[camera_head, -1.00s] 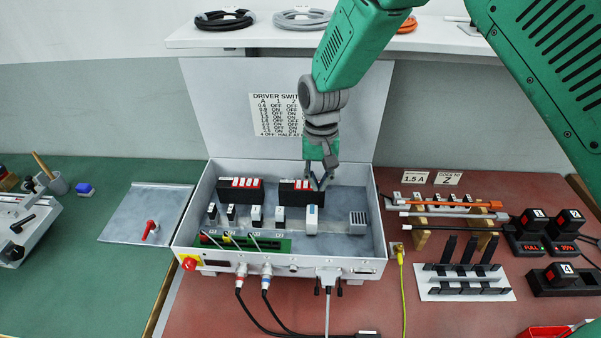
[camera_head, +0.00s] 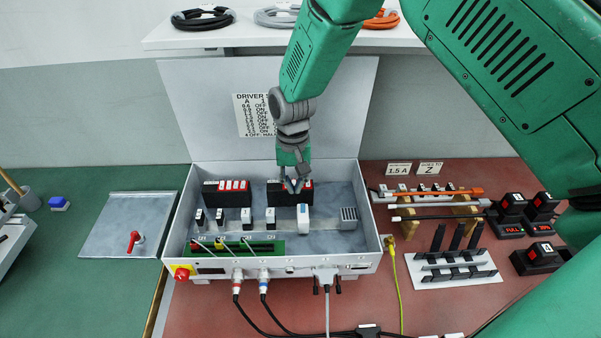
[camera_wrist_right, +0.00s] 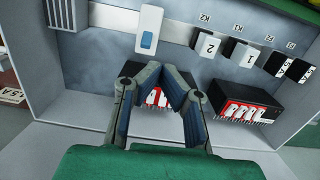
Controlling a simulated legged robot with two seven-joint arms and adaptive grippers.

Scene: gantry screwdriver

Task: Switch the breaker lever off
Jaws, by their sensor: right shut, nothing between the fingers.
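A white breaker-like module (camera_head: 303,226) stands on the rail inside the open grey control box (camera_head: 365,235). In the wrist view this module (camera_wrist_right: 149,18) shows a blue lever (camera_wrist_right: 147,40) on its face. I cannot tell the lever's on or off position. My right gripper (camera_head: 291,186) is over the black switch block (camera_head: 274,198) behind the rail, apart from the module. In the wrist view its fingertips (camera_wrist_right: 162,70) meet, empty, beside the module's lower end, partly covering the block's red and white switches. My left gripper is not in view.
Several relays (camera_head: 246,217) and a green terminal strip (camera_head: 255,248) sit left of the module. A slotted grey part (camera_head: 348,217) is to its right. The upright lid (camera_head: 340,100) stands behind. A red handle (camera_head: 135,237) lies on a grey plate (camera_head: 105,240) at left.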

